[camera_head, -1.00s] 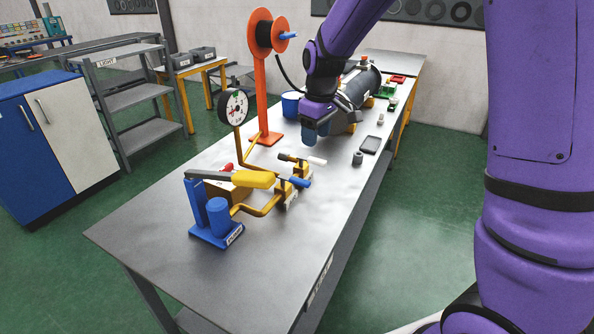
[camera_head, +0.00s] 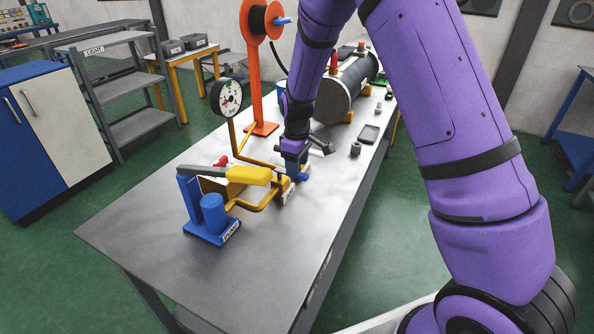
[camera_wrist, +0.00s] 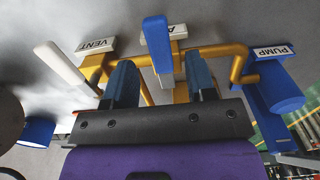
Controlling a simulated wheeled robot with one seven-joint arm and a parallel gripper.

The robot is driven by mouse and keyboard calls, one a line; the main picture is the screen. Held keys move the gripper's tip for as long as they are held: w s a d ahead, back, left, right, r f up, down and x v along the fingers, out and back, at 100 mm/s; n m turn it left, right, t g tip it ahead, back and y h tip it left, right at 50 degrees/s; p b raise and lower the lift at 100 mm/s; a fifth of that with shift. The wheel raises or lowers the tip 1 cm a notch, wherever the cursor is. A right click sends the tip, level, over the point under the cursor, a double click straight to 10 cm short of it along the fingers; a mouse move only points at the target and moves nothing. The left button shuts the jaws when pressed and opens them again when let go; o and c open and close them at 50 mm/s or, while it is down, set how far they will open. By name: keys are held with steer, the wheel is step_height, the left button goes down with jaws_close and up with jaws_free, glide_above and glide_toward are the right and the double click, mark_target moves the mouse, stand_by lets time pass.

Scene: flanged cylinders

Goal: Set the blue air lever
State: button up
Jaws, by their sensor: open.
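The blue air lever (camera_wrist: 157,43) shows in the wrist view, on a yellow valve with a label that reads AIR upside down. My gripper (camera_wrist: 160,64) is open, with one blue finger on each side of the lever in the picture. I cannot tell whether either finger touches it. In the head view my gripper (camera_head: 298,170) is low over the valves and hides most of the blue lever. A white lever (camera_wrist: 58,63) beside the VENT label stands to the left in the wrist view.
The blue pump (camera_head: 213,217) with its yellow handle (camera_head: 249,175) stands on the table left of my gripper. A gauge (camera_head: 228,98) rises behind on a yellow pipe. The near table is clear.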

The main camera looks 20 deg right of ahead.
steer(key=shift+f, duration=1.45)
jaws_close()
